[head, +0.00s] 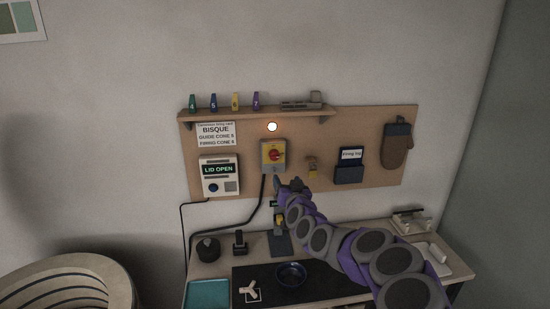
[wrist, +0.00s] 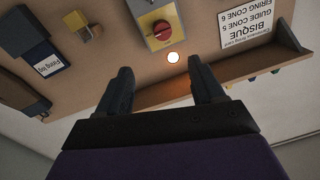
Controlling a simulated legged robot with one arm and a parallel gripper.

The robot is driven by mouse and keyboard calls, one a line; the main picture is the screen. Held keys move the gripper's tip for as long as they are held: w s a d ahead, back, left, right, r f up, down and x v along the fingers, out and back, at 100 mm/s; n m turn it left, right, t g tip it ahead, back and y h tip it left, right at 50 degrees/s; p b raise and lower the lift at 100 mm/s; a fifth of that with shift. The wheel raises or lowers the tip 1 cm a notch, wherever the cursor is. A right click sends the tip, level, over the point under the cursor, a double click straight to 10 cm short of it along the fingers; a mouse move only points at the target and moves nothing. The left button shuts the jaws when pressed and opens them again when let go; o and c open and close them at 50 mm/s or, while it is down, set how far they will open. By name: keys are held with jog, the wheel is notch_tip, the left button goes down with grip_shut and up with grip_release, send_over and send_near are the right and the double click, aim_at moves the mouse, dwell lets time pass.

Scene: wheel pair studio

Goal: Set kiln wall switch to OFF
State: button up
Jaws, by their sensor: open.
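The kiln wall switch (head: 273,156) is a grey box with a yellow face and a red rotary knob, mounted on the wooden wall board. It also shows in the wrist view (wrist: 157,26), which looks upside down. Its label and the knob's exact setting are too small to read. A small round lamp (head: 272,127) above the switch glows white-orange; it lies between my fingers' directions in the wrist view. My gripper (head: 291,184) is just below and right of the switch in the head view. In the wrist view my gripper (wrist: 161,70) has its two dark fingers apart, with nothing between them.
A controller (head: 220,175) reading LID OPEN is left of the switch, under a BISQUE card (head: 216,134). A shelf (head: 255,113) with coloured cones runs above. A workbench (head: 215,268) stands below.

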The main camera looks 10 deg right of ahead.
jog(key=shift+w, duration=1.6)
jog(key=p, duration=0.2)
send_near(275, 158)
jog(key=shift+w, duration=2.35)
jog(key=shift+w+a+f, duration=0.1)
jog(key=shift+w+f, duration=0.15)
jog(key=shift+w, duration=0.45)
jog(key=shift+w+r, duration=0.2)
jog(key=shift+w, duration=0.7)
jog(key=shift+w+a+f, duration=0.15)
jog(key=shift+w, duration=0.45)
jog(key=shift+c, duration=0.3)
